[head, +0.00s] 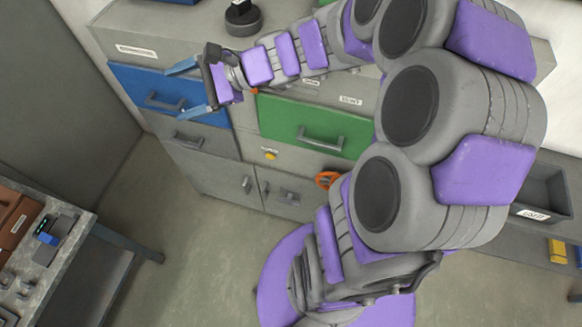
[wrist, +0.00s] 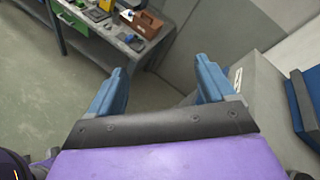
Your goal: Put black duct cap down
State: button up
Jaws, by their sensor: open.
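A black duct cap (head: 243,20), a dark round disc with a knob on top, rests on the grey cabinet top (head: 160,20) near the top of the head view. My gripper (head: 188,88) is left of the cap and below it in the picture, apart from it, in front of the blue drawer. Its two blue fingers are spread wide with nothing between them. The open, empty gripper also shows in the wrist view (wrist: 161,75). I cannot make out the cap in the wrist view.
The cabinet has a blue drawer (head: 160,91) and a green drawer (head: 312,128), both with handles. A workbench (head: 75,250) with a brown box (head: 16,220) stands at the left. The floor between them is clear. An open grey bin (head: 545,190) is at the right.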

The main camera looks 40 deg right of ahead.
jog(key=s+a+f+n+g+h, duration=0.1)
jog(key=s+a+f+n+g, duration=0.15)
jog(key=s, duration=0.35)
jog(key=s+a+f+n+g+h, duration=0.1)
jog(key=s+a+n+g+h, duration=0.1)
jog(key=s+n, duration=0.25)
jog(key=s+a+f+n+g+h, duration=0.1)
jog(key=s+a+f+n+g, duration=0.15)
jog(key=s, duration=0.45)
jog(key=s+d+f+n+g+h, duration=0.2)
jog(key=s+d+n+h, duration=0.6)
jog(key=s+d, duration=0.4)
notch_tip(320, 180, down, 11)
jog(key=w+b, duration=0.1)
jog(key=b, duration=1)
jog(key=shift+w, duration=0.15)
jog(key=shift+a, duration=0.1)
